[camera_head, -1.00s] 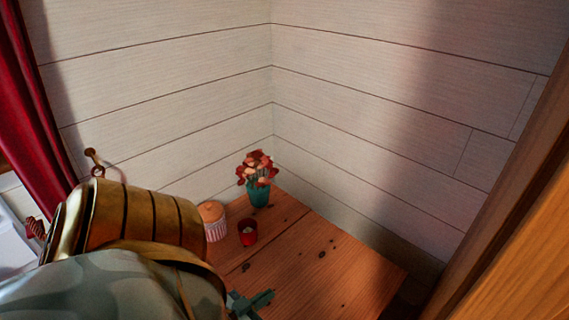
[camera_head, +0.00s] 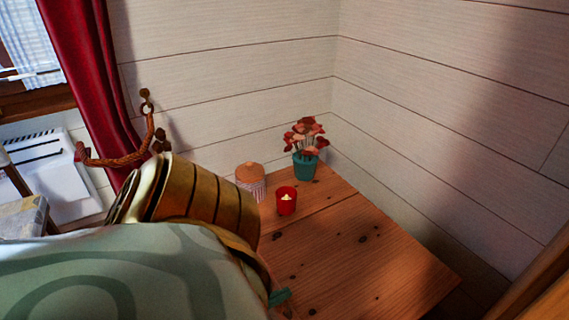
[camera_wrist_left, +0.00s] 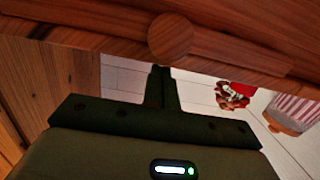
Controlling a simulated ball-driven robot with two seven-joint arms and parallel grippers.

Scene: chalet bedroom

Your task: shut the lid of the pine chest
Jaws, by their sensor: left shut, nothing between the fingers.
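The pine piece that I take for the chest has a flat top (camera_head: 355,250) with dark knots, seen from above, in the corner. A seam crosses it; the part in front of the seam lies level with the back strip. I cannot tell whether a gap is left at its front edge. My left gripper (camera_head: 280,296) shows only as a teal tip by the top's left front side, mostly hidden by my arm. In the left wrist view the shut, empty fingers (camera_wrist_left: 162,88) are close to a wooden edge with a round knob (camera_wrist_left: 170,36); contact is unclear. My right gripper is out of view.
A striped jar (camera_head: 251,183), a red candle cup (camera_head: 287,202) and a teal flower pot (camera_head: 305,167) stand on the back strip. Plank walls close the corner behind. A red curtain (camera_head: 92,80) hangs at left. A wooden edge (camera_head: 548,290) fills the lower right.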

